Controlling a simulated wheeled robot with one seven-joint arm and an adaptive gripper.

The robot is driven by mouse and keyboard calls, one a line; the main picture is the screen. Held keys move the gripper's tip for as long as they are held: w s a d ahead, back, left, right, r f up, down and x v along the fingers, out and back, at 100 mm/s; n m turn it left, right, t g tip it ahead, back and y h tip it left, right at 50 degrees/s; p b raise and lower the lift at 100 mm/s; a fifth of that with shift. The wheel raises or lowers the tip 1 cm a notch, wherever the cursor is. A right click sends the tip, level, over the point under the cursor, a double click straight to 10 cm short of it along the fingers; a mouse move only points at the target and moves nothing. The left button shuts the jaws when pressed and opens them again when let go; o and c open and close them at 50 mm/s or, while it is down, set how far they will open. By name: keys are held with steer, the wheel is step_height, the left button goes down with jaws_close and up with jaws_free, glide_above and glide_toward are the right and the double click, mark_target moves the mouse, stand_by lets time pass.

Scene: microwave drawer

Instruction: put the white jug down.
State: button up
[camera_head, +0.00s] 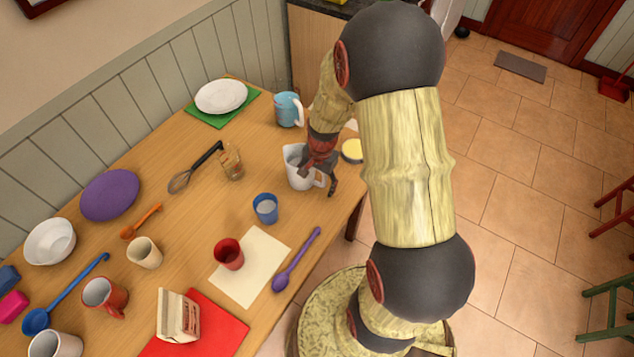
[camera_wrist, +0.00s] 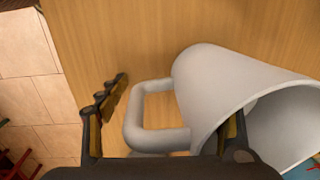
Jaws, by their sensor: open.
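The white jug (camera_head: 297,167) stands, seemingly upright, on the wooden table (camera_head: 190,215) near its right edge. In the wrist view, the jug (camera_wrist: 205,85) shows its wide mouth at lower right, with its handle (camera_wrist: 138,125) pointing left. My gripper (camera_head: 320,177) is open at the jug's handle side. In the wrist view, my gripper's fingers (camera_wrist: 170,112) are spread with the handle between them. One finger is left of the handle, apart from it. The other is at the jug's rim, partly hidden; I cannot tell whether it touches the wall.
A blue mug (camera_head: 288,110) stands behind the jug, and a yellow-topped round item (camera_head: 352,150) lies to its right. A blue cup (camera_head: 265,208) is in front, and a glass (camera_head: 231,163) is to the left. The table's right edge is close.

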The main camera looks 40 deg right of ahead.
steer(key=shift+r, duration=0.1)
steer(key=r+p, duration=0.1)
steer(key=r, duration=0.3)
steer(key=r+p, duration=0.1)
steer(key=r, duration=0.3)
steer(key=r+p, duration=0.2)
steer(key=r, duration=0.2)
steer(key=shift+s+d+r, duration=0.1)
steer(key=shift+s, duration=0.3)
steer(key=s+a+r+n+t, duration=0.1)
steer(key=s+a+r+n, duration=0.15)
steer(key=a+r, duration=0.4)
steer(key=s+a+r+n+t, duration=0.1)
steer(key=a+r+n, duration=0.25)
steer(key=r, duration=0.55)
steer(key=s+a+r+n+t, duration=0.2)
steer(key=s+a+r+n, duration=0.4)
steer(key=s+r+n, duration=0.2)
steer(key=shift+s+a+t, duration=0.25)
steer(key=shift+s+t, duration=0.15)
steer(key=shift+s, duration=0.7)
